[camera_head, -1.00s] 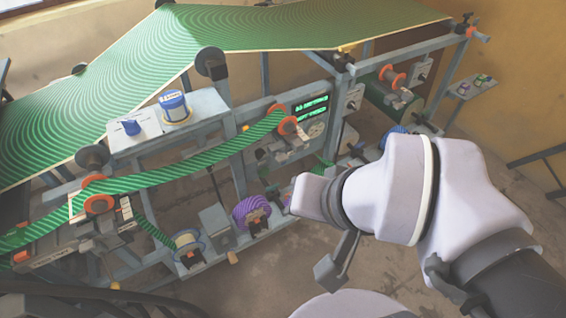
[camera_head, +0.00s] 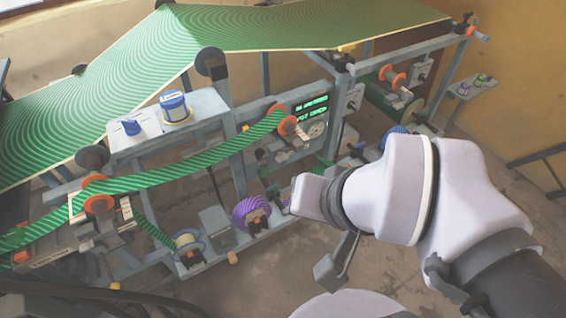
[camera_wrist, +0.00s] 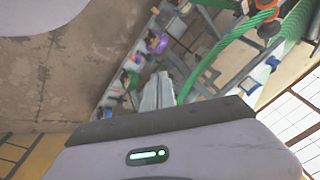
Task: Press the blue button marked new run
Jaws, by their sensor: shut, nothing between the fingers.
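A small blue button-like cap (camera_head: 131,127) stands on a pale shelf panel (camera_head: 150,139) at the upper left of the machine in the head view. Its marking is too small to read. A larger blue and white round container (camera_head: 174,107) stands to its right on the same panel. My arm reaches in from the right, its end well right of and below the panel. My gripper (camera_wrist: 157,92) shows in the wrist view as shut, grey fingers with nothing between them. It is apart from the blue cap, which I cannot make out in the wrist view.
A green striped web (camera_head: 180,165) runs over rollers in front of the panel. A dark display (camera_head: 311,107) with green text sits mid-machine. A purple spool (camera_head: 251,213) and other reels lie low. A side panel (camera_head: 472,86) holds green and purple buttons.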

